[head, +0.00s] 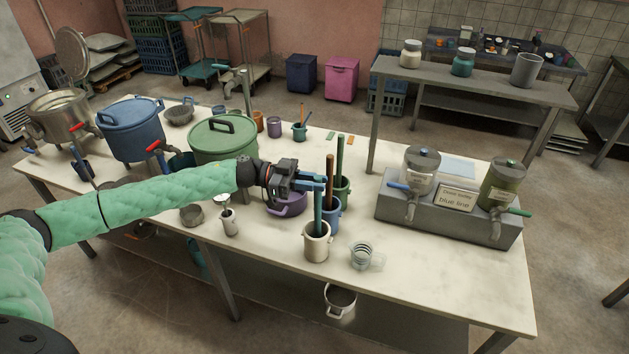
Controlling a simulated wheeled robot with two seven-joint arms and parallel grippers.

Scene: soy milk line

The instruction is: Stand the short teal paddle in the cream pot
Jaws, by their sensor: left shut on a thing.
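My left gripper (318,185) reaches in from the left and is shut on the upper part of the short teal paddle (318,212). The paddle is close to upright. Its lower end goes out of sight behind the front rim of the cream pot (316,246), so it appears to be inside the pot's mouth. Whether it touches the bottom is hidden. The cream pot stands upright near the table's front edge. My right gripper is not in view.
Just behind are a blue pot (334,222) with a brown paddle (329,167) and a green pot (344,192) with a green paddle (339,152). A purple bowl (287,206) is left. A clear measuring cup (361,256) stands right. The table (430,285) is clear at front right.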

